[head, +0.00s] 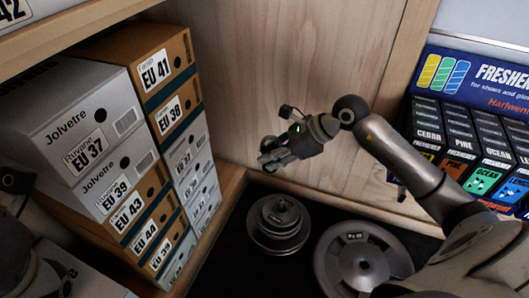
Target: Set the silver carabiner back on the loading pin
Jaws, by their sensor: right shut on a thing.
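My right gripper (272,155) hangs in the air near the wooden back wall, above and slightly left of the stacked weight plates. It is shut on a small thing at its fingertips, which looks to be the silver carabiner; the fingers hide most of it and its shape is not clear. A stack of round grey weight plates (278,237) stands on the dark floor below, with a short piece at its centre (279,207) that looks like the top of the loading pin. The gripper is apart from it. Part of my left arm shows at the lower left edge; its gripper is out of view.
Shoe boxes (95,125) are piled at the left. A blue freshener display (480,80) with several small boxes stands at the right. The air between gripper and stack is clear.

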